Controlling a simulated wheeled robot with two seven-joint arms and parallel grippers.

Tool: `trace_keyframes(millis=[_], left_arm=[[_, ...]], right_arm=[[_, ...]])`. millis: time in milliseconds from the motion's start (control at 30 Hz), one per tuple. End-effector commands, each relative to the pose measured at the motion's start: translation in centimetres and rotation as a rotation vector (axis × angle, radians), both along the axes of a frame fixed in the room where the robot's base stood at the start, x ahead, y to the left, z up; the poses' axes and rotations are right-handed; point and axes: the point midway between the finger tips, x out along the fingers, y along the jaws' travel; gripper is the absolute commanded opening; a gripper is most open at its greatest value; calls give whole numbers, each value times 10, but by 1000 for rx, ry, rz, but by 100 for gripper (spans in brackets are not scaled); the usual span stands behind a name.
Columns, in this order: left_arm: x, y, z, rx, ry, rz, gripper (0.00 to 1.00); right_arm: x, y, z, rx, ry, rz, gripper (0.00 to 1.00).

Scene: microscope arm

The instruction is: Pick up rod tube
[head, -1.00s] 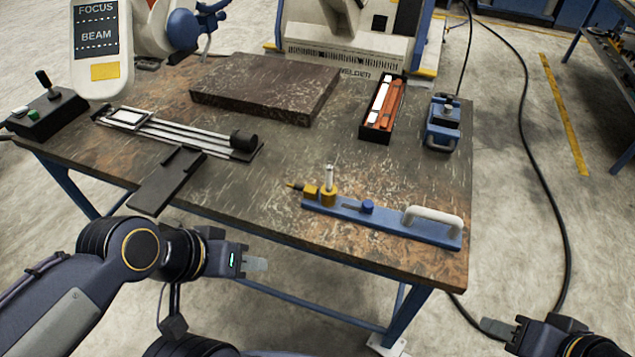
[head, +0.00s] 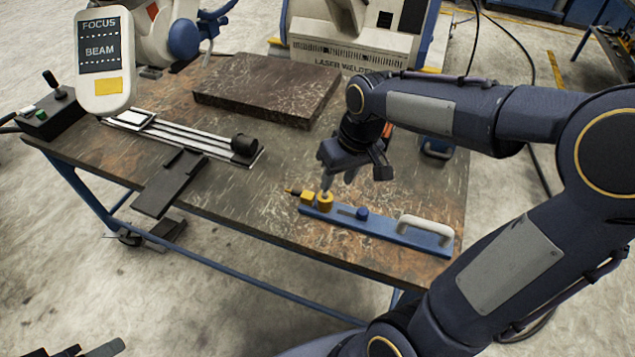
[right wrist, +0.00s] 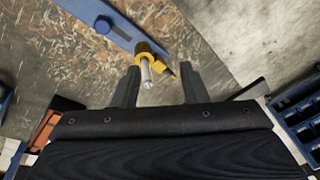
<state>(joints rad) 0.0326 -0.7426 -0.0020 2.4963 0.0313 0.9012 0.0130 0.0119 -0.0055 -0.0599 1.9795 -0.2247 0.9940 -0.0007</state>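The rod tube (head: 326,187), a short silver tube, stands upright in a yellow collar on a blue fixture bar (head: 385,229) near the table's front edge. My right gripper (head: 337,174) is at the tube, pointing down and partly covering it in the head view. In the right wrist view, my right gripper (right wrist: 160,72) is open, with the tube (right wrist: 147,75) showing between its fingers, nearer the left one, with gaps on both sides. Only the tip of my left gripper (head: 98,349) shows at the bottom left edge.
The bar has a white handle (head: 428,229) and a blue knob (head: 362,213). A dark slab (head: 265,90), a rail assembly (head: 185,136) and a control box (head: 53,113) are on the table (head: 230,190). My right arm hides much of the table's right side.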

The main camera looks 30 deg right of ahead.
Motion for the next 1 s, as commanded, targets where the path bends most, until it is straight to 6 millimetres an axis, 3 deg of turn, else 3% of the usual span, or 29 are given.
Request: trace_keyframes(millis=[100, 300, 1000], left_arm=[[0, 0, 17, 0, 0, 0, 49], [0, 0, 25, 0, 0, 0, 49], [0, 0, 39, 0, 0, 0, 49]], right_arm=[[41, -8, -12, -70, 84, 49, 40], [76, -15, -35, -142, 151, 94, 40], [77, -14, -116, -154, 163, 102, 40]])
